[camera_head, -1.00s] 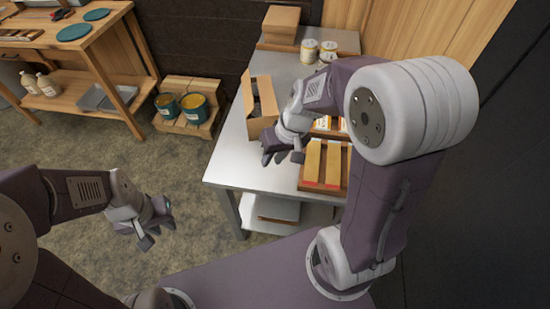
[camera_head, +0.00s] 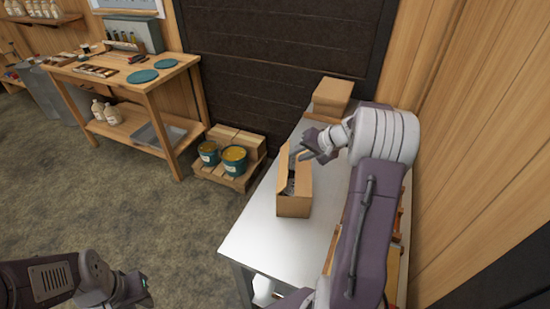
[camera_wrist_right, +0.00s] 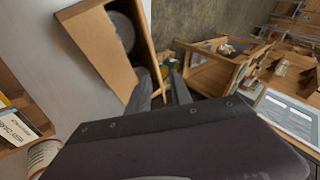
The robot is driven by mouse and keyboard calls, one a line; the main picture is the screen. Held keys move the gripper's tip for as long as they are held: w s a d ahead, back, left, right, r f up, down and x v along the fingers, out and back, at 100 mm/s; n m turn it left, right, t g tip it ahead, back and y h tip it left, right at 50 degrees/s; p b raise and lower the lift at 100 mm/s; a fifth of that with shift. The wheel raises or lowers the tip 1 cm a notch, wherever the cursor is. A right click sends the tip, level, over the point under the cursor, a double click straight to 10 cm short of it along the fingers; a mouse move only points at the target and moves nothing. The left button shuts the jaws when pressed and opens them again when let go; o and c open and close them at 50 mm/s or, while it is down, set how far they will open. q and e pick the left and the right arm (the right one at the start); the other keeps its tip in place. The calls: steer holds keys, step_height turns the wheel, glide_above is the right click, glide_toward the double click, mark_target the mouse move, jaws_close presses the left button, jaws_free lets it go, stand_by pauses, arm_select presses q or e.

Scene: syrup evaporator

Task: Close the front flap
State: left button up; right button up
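The cardboard box (camera_head: 293,206) stands on the metal table, and its top is open. A flap (camera_head: 283,166) stands up along its left side. Something grey lies inside. I cannot tell which flap is the front one. In the right wrist view the box (camera_wrist_right: 92,40) is at the upper left, with a round grey thing (camera_wrist_right: 123,32) inside. My right gripper (camera_head: 304,156) is at the box's far right, close to its rim; contact is unclear. Its fingers (camera_wrist_right: 162,88) are apart with nothing between them. My left gripper (camera_head: 140,288) is low at the left, away from the table.
A closed carton (camera_head: 332,95) stands at the table's far end. The metal table (camera_head: 262,232) is bare left of the box. Paint cans (camera_head: 234,158) sit on a pallet beyond the table's left edge. A wooden workbench (camera_head: 130,78) stands at the back left.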

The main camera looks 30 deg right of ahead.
mark_target(283, 165)
steer(key=x, duration=0.5)
steer(key=p+x, duration=0.1)
steer(key=x, duration=0.2)
steer(key=shift+d+f, duration=0.3)
steer(key=shift+f, duration=0.05)
jaws_close()
stand_by(1.1)
